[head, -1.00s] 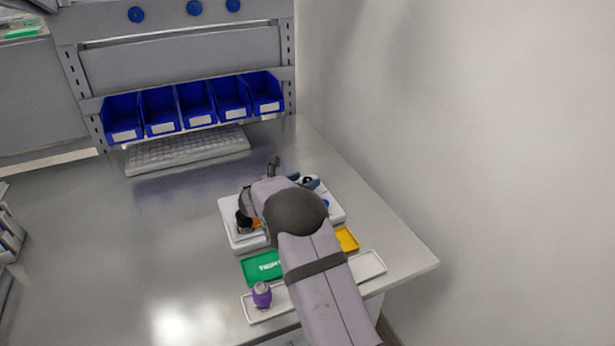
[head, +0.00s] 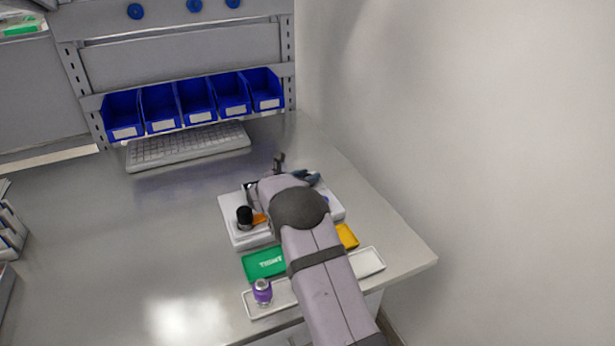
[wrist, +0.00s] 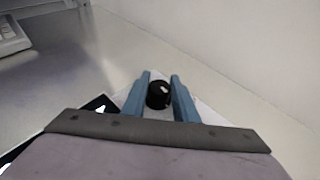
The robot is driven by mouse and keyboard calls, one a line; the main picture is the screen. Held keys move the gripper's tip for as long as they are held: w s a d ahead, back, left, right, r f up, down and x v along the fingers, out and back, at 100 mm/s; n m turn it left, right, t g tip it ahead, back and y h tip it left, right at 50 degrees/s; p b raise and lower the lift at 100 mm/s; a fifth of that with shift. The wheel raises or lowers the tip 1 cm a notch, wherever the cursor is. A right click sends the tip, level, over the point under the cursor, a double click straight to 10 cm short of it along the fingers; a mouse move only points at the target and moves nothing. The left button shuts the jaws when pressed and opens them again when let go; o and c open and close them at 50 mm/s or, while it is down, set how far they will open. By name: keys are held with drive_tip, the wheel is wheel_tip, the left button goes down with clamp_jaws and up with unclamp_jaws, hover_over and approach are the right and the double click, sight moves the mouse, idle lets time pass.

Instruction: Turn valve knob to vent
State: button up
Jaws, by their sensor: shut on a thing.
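The valve knob (wrist: 158,96) is black and round with a white mark on its upper face. In the wrist view it sits between the two blue fingers of my gripper (wrist: 160,79), which are shut on its sides. In the head view my gripper (head: 307,179) is at the far right part of the white base (head: 237,238), and my arm covers much of that base. The knob cannot be made out clearly there, and no vent label is readable.
A black cylinder (head: 244,217) with an orange part beside it stands on the base's left. In front are a green plate (head: 264,263), a yellow plate (head: 347,236) and a white tray (head: 283,299) holding a purple vial (head: 262,290). A wall rises at right.

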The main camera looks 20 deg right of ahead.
drive_tip(key=shift+f+n+t+y+b, duration=0.1)
drive_tip(key=shift+n+t+y+b, duration=0.25)
drive_tip(key=shift+b, duration=1.05)
drive_tip(key=n+t+y+b, duration=0.1)
drive_tip(key=b, duration=0.3)
drive_tip(key=shift+d+f+n+b, duration=0.15)
drive_tip(key=shift+n+b, duration=0.1)
drive_tip(key=shift+b, duration=0.15)
drive_tip(key=n+t+y+b, duration=0.2)
drive_tip(key=n+y+b, duration=0.1)
drive_tip(key=b, duration=0.6)
drive_tip(key=shift+n+t+y+b, duration=0.25)
drive_tip(key=shift+n+y+b, duration=0.05)
drive_tip(key=shift+y+b, duration=0.1)
drive_tip(key=n+y+b, duration=0.1)
drive_tip(key=b, duration=0.1)
drive_tip(key=n+y+b, duration=0.1)
drive_tip(key=b, duration=0.1)
drive_tip(key=shift+r+t+y, duration=0.2)
drive_tip(key=shift+t+y, duration=0.15)
drive_tip(key=shift+t, duration=0.05)
drive_tip(key=shift+r+n+y+b, duration=0.2)
drive_tip(key=shift+n+y+b, duration=0.5)
drive_tip(key=shift+n+y, duration=0.6)
drive_tip(key=o, duration=1.1)
drive_tip(key=shift+c, duration=0.2)
drive_tip(key=shift+f, duration=0.1)
